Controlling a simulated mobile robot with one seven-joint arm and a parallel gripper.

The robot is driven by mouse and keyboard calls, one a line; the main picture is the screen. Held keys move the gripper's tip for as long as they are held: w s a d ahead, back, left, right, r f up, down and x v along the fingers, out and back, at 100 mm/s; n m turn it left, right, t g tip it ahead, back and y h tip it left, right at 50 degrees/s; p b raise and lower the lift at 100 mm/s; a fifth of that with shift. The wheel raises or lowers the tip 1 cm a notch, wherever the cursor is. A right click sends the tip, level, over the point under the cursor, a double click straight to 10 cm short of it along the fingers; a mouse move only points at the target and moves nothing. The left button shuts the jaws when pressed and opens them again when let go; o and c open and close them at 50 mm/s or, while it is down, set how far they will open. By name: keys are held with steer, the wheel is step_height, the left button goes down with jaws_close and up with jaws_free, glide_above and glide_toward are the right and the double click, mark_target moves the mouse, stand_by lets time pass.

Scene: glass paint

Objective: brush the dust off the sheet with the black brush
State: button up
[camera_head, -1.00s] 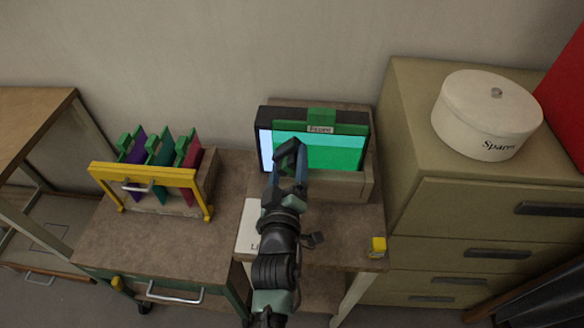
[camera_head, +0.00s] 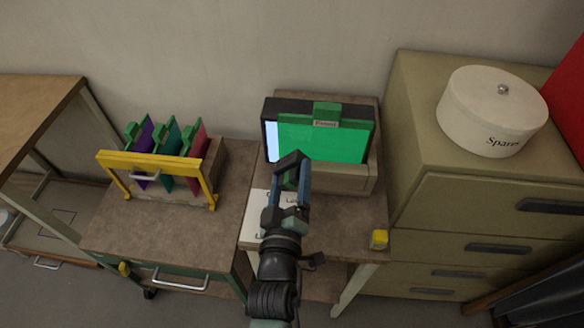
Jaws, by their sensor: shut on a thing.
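The green sheet (camera_head: 340,148) stands upright in a black-framed panel (camera_head: 270,108), with a bright white strip at its left. A green tab (camera_head: 326,110) with a small label, too small to read surely, is at its top. My gripper (camera_head: 290,162) is in front of the sheet's lower left part in the picture. It is shut on a small dark thing at its fingertips, which seems to be the black brush; its shape is hard to make out. I cannot tell whether it touches the sheet. Dust is too fine to see.
A yellow-framed rack (camera_head: 150,162) with several coloured sheets stands on the left cart. A white labelled item (camera_head: 256,212) lies partly behind my gripper. A small yellow object (camera_head: 379,238) sits at the stand's front corner. A white "Spares" tin (camera_head: 492,112) stands on the cabinet (camera_head: 440,190).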

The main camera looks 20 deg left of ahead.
stand_by(0.3)
steer(key=shift+v, duration=1.5)
steer(key=shift+w+d+p, duration=0.1)
steer(key=shift+p, duration=0.25)
